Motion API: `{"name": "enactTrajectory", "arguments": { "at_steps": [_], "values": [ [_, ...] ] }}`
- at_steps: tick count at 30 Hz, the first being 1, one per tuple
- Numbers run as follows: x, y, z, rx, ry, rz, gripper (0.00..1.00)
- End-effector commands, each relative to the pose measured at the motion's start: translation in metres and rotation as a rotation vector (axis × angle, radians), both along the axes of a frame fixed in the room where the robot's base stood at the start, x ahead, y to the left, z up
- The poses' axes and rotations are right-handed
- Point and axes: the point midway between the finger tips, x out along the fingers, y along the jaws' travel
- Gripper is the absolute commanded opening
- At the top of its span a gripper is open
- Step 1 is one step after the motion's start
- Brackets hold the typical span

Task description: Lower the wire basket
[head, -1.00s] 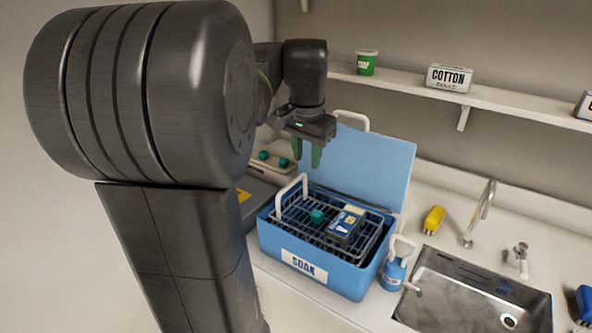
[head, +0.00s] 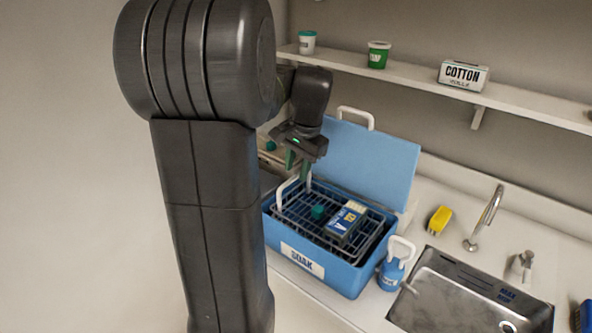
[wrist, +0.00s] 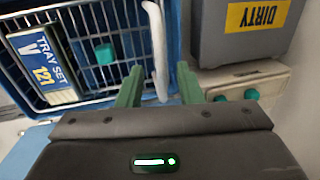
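The dark wire basket (head: 290,212) sits inside the blue SOAK tub (head: 350,276), its top near the tub's rim. It holds a TRAY SET box (head: 346,222) and a small green block (head: 318,212). A white handle (head: 283,190) rises at the basket's left side. My gripper (head: 299,176) points down at this handle with its green fingers apart. In the wrist view, the white handle (wrist: 158,40) runs between the open fingers of my gripper (wrist: 159,72), and I see no clear contact. The box (wrist: 45,65) lies left of the handle.
The tub's blue lid (head: 375,155) stands open behind. A blue bottle (head: 391,270) stands right of the tub, near the sink (head: 450,295) and tap (head: 487,215). A grey DIRTY box (wrist: 245,40) and a drawer unit with green knobs (wrist: 275,90) lie beside the tub.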

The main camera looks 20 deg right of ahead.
Motion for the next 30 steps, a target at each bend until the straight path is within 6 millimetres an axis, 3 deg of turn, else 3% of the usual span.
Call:
{"name": "enactTrajectory", "arguments": {
  "at_steps": [6, 14, 19, 26, 30],
  "values": [
    [0.002, 0.002, -0.015, 0.000, 0.000, 0.001, 0.33],
    [0.003, 0.002, -0.016, -0.001, -0.001, 0.001, 0.33],
    [0.003, 0.002, -0.016, -0.001, -0.001, 0.001, 0.01],
    [0.002, 0.002, -0.017, 0.000, 0.000, 0.001, 0.00],
    [0.003, 0.002, -0.040, 0.001, 0.003, 0.000, 0.00]
  ]
}}
